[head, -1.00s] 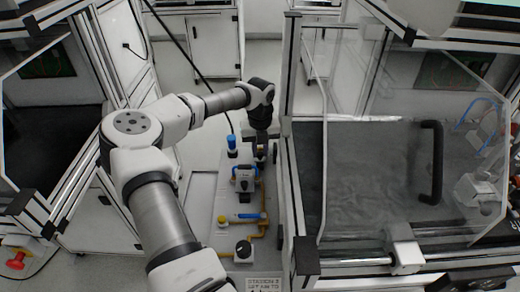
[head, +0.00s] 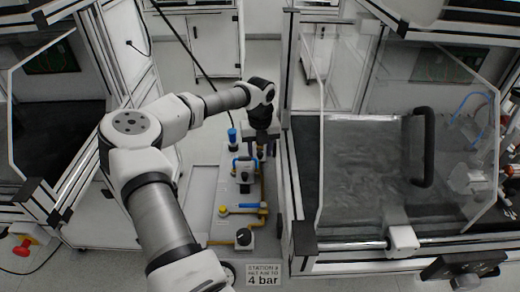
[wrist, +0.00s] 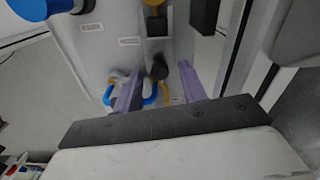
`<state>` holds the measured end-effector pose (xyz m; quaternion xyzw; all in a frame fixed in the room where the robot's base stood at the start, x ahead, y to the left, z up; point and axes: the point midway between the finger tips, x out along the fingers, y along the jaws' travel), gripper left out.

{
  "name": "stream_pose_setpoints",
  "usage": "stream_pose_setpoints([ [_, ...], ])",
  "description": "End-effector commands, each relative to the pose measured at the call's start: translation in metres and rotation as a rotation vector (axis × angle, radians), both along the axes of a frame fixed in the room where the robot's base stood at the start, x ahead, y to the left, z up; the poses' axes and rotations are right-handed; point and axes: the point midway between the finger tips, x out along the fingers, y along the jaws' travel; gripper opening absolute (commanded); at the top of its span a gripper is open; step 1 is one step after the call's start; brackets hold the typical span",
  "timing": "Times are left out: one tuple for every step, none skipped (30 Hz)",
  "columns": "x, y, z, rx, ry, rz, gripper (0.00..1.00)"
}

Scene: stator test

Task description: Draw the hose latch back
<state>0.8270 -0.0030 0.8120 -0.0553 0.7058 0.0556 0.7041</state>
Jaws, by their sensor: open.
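A pale panel (head: 210,233) with pneumatic fittings stands below my arm in the head view. It carries a blue-topped fitting (head: 232,137), a blue-and-black unit (head: 243,170), a blue lever (head: 240,206) and a black knob (head: 243,237). I cannot tell which part is the hose latch. My gripper (head: 262,150) hangs beside the panel's upper right. In the wrist view its purple fingers (wrist: 161,72) are apart with nothing visibly held. A black knob (wrist: 159,68) and a blue loop (wrist: 150,97) show between or behind them; contact cannot be told.
A clear-walled cabinet with a black handle (head: 425,148) stands close on the right. A framed cabinet with a red button (head: 22,248) is on the left. A "4 bar" sign (head: 263,276) is at the front. A dark cable (head: 185,55) crosses the back. Pale floor lies behind the panel.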

Motion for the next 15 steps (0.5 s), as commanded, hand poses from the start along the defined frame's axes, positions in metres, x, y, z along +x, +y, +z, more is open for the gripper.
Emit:
stream_pose_setpoints([
  [0.000, 0.000, 0.000, 0.000, -0.001, 0.000, 0.42],
  [0.000, 0.000, 0.000, 0.000, -0.001, 0.000, 0.42],
  [0.000, 0.000, 0.000, 0.000, -0.001, 0.000, 0.42],
  [0.000, 0.000, 0.000, 0.000, -0.001, 0.000, 0.42],
  [0.000, 0.000, 0.000, 0.000, -0.002, 0.000, 0.42],
  [0.001, 0.000, 0.001, -0.001, -0.002, 0.001, 0.42],
  [0.001, 0.000, 0.002, 0.000, -0.002, 0.001, 0.42],
  [0.001, 0.000, 0.003, 0.000, -0.003, 0.001, 0.42],
  [0.001, 0.000, 0.006, 0.000, -0.003, 0.001, 0.42],
  [0.001, 0.000, 0.009, -0.001, -0.003, 0.001, 0.42],
  [0.001, 0.000, 0.013, 0.000, -0.004, 0.001, 0.42],
  [0.002, 0.000, 0.020, 0.000, -0.006, 0.001, 0.42],
  [0.002, 0.000, 0.025, 0.001, -0.006, 0.000, 0.42],
  [0.001, 0.000, 0.031, 0.001, -0.006, 0.000, 0.42],
  [0.002, 0.000, 0.041, 0.000, -0.007, 0.001, 0.42],
])
